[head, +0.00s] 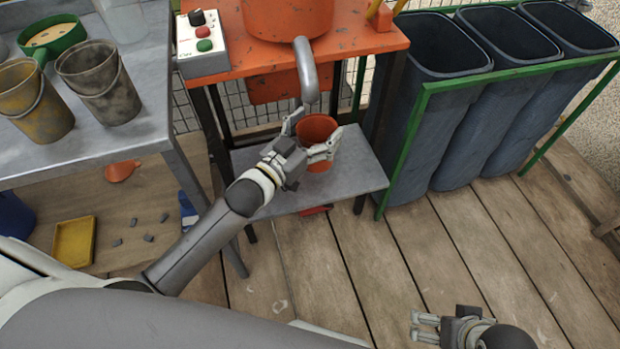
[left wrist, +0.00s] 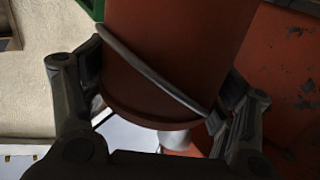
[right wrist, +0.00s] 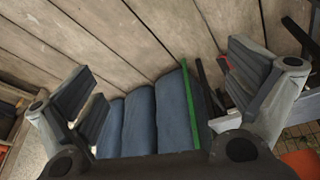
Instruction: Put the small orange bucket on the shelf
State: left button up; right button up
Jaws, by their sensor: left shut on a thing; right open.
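The small orange bucket (head: 317,128) is between the fingers of my left gripper (head: 313,138), which is shut on it. It appears upright under the grey spout (head: 306,70), over the grey lower shelf (head: 345,183) of the orange stand. I cannot tell whether its base touches the shelf. In the left wrist view the bucket (left wrist: 175,60) fills the space between both fingers, with its wire handle hanging across its side. My right gripper (head: 418,328) is open and empty over the wooden deck. The right wrist view also shows its fingers spread apart (right wrist: 165,95).
Dark blue bins (head: 440,110) in a green frame (head: 400,150) stand right of the shelf. A grey table (head: 120,140) with dirty buckets (head: 95,80) is at left. A control box (head: 202,45) sits on the orange stand (head: 365,42). The deck (head: 440,250) in front is clear.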

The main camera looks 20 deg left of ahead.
aim_at(310, 141)
pick_arm(q)
jog(key=w+a+f, duration=0.1)
jog(key=w+a, duration=0.1)
jog(key=w, duration=0.1)
jog(key=shift+a+f, duration=0.2)
jog(key=shift+f, duration=0.2)
notch_tip(310, 141, down, 5)
jog(key=shift+a+r+b, duration=0.1)
jog(key=shift+r+b, duration=0.05)
jog(key=shift+b, duration=0.9)
notch_tip(310, 141, down, 2)
jog(key=shift+b, duration=0.3)
notch_tip(310, 141, down, 3)
jog(key=shift+r+b, duration=0.15)
jog(key=shift+b, duration=0.35)
pick_arm(e)
jog(key=w+a+t+y, duration=0.1)
jog(key=w+a+t, duration=0.1)
jog(key=w+t, duration=0.2)
jog(key=w+r, duration=0.1)
jog(key=w, duration=0.2)
jog(key=shift+w+a, duration=0.15)
pick_arm(q)
jog(key=o, duration=1.1)
jog(key=shift+f, duration=0.2)
jog(key=shift+o, duration=0.2)
pick_arm(e)
jog(key=shift+w+a, duration=0.1)
jog(key=shift+w, duration=0.15)
